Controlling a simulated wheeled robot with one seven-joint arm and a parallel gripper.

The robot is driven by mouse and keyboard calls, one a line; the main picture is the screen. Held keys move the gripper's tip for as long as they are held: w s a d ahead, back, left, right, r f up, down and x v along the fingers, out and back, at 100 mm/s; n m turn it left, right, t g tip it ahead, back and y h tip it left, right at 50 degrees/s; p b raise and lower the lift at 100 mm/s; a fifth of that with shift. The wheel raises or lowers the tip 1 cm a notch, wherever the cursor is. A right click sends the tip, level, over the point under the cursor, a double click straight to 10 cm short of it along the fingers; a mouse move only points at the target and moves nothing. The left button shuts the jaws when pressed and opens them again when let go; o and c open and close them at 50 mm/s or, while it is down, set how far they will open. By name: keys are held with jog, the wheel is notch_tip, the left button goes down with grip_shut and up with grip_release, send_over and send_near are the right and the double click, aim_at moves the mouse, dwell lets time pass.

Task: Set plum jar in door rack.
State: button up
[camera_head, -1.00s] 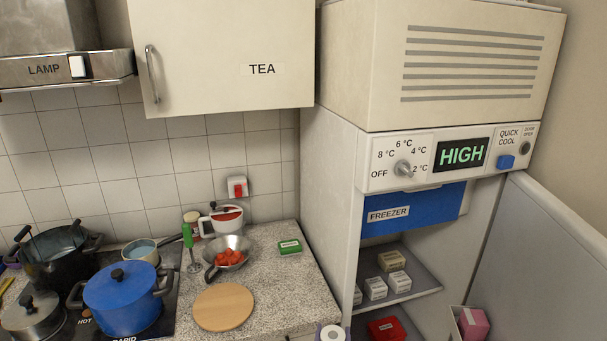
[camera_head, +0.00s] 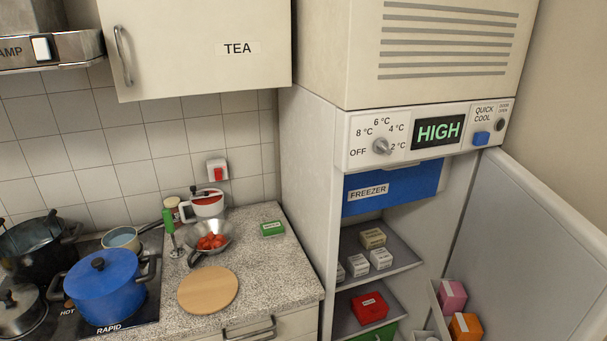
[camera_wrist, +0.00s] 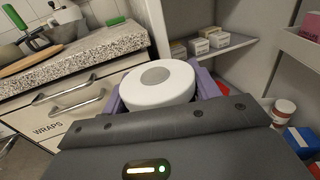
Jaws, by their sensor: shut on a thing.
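My gripper (camera_wrist: 160,86) shows in the wrist view, its purple fingers on both sides of a round jar, taken as the plum jar (camera_wrist: 158,82). Its white lid with a grey disc faces the camera; its side and label are mostly hidden. The gripper is shut on it, in front of the open fridge. In the head view, the door rack (camera_head: 437,297) is a pale bin on the inside of the open fridge door (camera_head: 535,240). It holds a pink box (camera_head: 452,295) and an orange box (camera_head: 465,326). Gripper and held jar are outside the head view.
Fridge shelves (camera_head: 400,262) hold small white boxes (camera_head: 381,259) and a red box (camera_head: 370,308). The counter (camera_head: 260,270) with a wooden board (camera_head: 208,290) stands left. In the wrist view, a white-lidded jar (camera_wrist: 284,110) and a blue box (camera_wrist: 302,141) sit lower right.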

notch_tip(320, 180, up, 9)
jog(key=p, duration=0.8)
jog(key=shift+f, duration=0.15)
jog(key=shift+r+p, duration=0.2)
jog(key=shift+p, duration=0.25)
